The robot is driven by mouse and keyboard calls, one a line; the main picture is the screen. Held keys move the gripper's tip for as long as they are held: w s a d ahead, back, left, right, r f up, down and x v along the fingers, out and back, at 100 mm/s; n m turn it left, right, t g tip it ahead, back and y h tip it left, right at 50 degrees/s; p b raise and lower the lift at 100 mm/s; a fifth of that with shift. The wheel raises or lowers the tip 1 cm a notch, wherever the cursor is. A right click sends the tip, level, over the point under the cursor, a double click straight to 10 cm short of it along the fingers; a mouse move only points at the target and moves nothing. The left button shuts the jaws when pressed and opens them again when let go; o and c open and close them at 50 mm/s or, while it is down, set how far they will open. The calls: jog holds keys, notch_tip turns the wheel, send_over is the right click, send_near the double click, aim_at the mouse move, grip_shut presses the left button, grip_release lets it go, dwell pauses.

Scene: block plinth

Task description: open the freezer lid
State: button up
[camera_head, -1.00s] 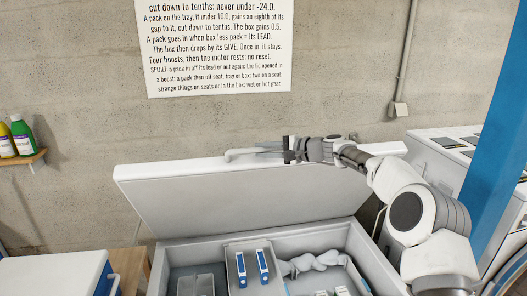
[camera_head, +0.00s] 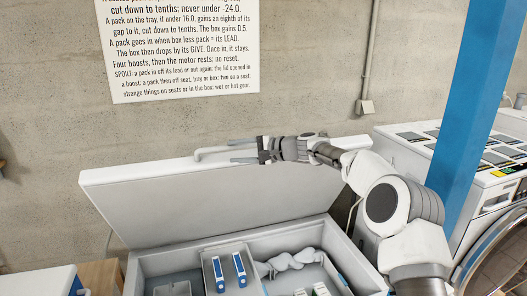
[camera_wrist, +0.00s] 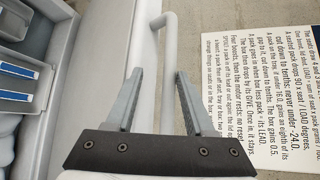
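The white freezer lid (camera_head: 200,205) stands raised, tilted back toward the wall, above the open freezer box (camera_head: 142,268). Its pale bar handle (camera_head: 212,151) is at the lid's upper edge. My gripper (camera_head: 232,152) is at that handle in the head view. In the wrist view the handle (camera_wrist: 168,60) passes between the two fingers of my gripper (camera_wrist: 157,68). The fingers are spread, with gaps beside the bar; whether either touches it is unclear.
Inside the freezer are blue-and-white packs (camera_head: 239,270) and a grey lumpy item (camera_head: 290,261). A printed sign (camera_head: 180,50) hangs on the concrete wall behind. A blue post (camera_head: 470,110) and white machines (camera_head: 415,150) stand to the right. A white-topped box (camera_head: 38,282) is at lower left.

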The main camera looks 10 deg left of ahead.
jog(key=b+v, duration=0.3)
jog(key=v, duration=1.3)
jog(key=shift+b, duration=0.35)
jog(key=s+d+f+n+h, duration=0.25)
jog(key=s+h, duration=0.35)
jog(key=s, duration=0.7)
jog(key=s+d+f+n+h, duration=0.1)
jog(key=s+d+f+h, duration=0.1)
jog(key=s+d, duration=0.5)
jog(key=s+d+f+t+h, duration=0.1)
jog(key=s+d+h, duration=0.3)
jog(key=s+d, duration=0.4)
jog(key=s+d+f+n+t+h, duration=0.1)
jog(key=s+d+f+h, duration=0.1)
jog(key=s+d, duration=0.6)
jog(key=s+f, duration=0.1)
jog(key=s, duration=0.3)
jog(key=shift+d+f+n+h, duration=0.15)
jog(key=shift+f+n+h, duration=0.1)
jog(key=shift+n+h, duration=0.15)
jog(key=shift+a, duration=0.25)
